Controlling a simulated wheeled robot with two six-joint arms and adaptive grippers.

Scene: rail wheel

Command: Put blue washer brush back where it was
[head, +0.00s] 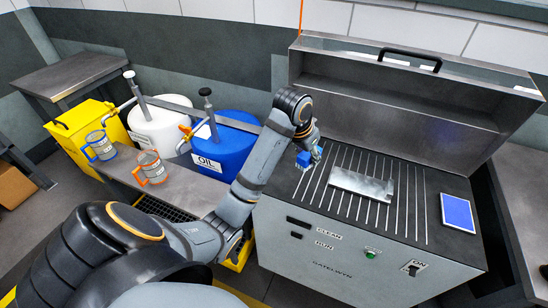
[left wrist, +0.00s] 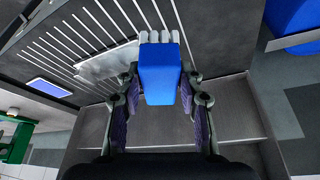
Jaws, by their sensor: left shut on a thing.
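My left gripper (head: 314,150) is shut on the blue washer brush (head: 303,159), holding it over the left end of the washer's top. In the left wrist view, the brush (left wrist: 160,72) sits between the two fingers (left wrist: 158,100), with its pale bristles pointing away from the gripper. The parts washer (head: 330,240) has its lid open and a slotted top. A flat blue rectangle with a pale border (head: 457,212) lies at the right end of that top. It also shows in the left wrist view (left wrist: 48,88). My right gripper is not in view.
A grey metal plate (head: 362,186) lies on the slotted top between the brush and the blue rectangle. The raised lid (head: 400,90) stands behind. To the left are a blue oil drum (head: 222,150), a white drum (head: 158,128) and two mugs on a bench.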

